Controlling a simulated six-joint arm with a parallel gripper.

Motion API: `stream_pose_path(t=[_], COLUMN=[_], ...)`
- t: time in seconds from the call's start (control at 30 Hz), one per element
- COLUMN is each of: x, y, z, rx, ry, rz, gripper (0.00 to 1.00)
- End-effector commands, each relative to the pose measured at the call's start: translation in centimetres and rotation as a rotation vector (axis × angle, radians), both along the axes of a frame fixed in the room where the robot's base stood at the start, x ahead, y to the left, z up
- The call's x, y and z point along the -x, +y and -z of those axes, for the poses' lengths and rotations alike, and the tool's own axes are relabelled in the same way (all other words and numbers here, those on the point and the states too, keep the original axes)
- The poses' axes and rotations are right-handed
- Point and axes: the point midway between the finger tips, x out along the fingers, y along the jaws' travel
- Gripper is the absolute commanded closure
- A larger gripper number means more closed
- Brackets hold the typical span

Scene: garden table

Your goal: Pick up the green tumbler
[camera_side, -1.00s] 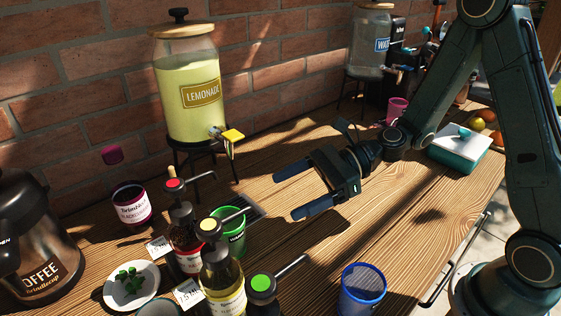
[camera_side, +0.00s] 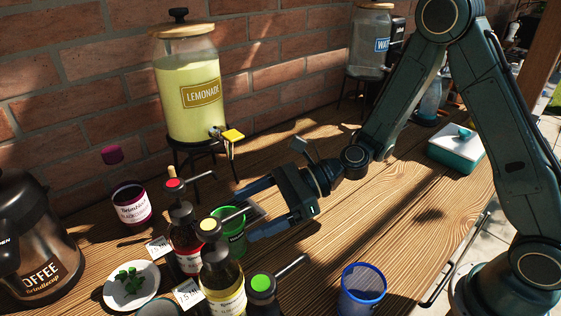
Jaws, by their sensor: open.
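The green tumbler (camera_side: 232,236) stands upright on the wooden table, left of centre, partly hidden behind the yellow-topped pump bottle. My gripper (camera_side: 246,212) is open and low over the table, its fingers pointing left. One finger reaches behind the tumbler and the other comes near its front right side, so the tumbler lies at the fingertips. I cannot tell whether either finger touches it.
Pump bottles with a red top (camera_side: 184,230), a yellow top (camera_side: 219,275) and a green top (camera_side: 262,290) crowd the tumbler's left and front. The lemonade dispenser (camera_side: 190,90) stands behind. A blue tumbler (camera_side: 362,289) stands at the front. The table's right side is mostly clear.

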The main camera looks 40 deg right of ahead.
Motion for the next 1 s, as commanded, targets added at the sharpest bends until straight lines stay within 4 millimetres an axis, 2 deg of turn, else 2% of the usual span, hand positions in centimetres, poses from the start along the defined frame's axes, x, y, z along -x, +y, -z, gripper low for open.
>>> stream_pose_path(t=[0.43, 0.8, 1.0], x=[-0.4, -1.7, -2.1], y=[0.9, 4.2, 4.9], z=[0.4, 1.6, 1.8], rx=[0.001, 0.0, 0.0], ry=[0.001, 0.001, 0.0], rz=[-0.001, -0.002, 0.0], gripper=[0.16, 0.16, 0.16])
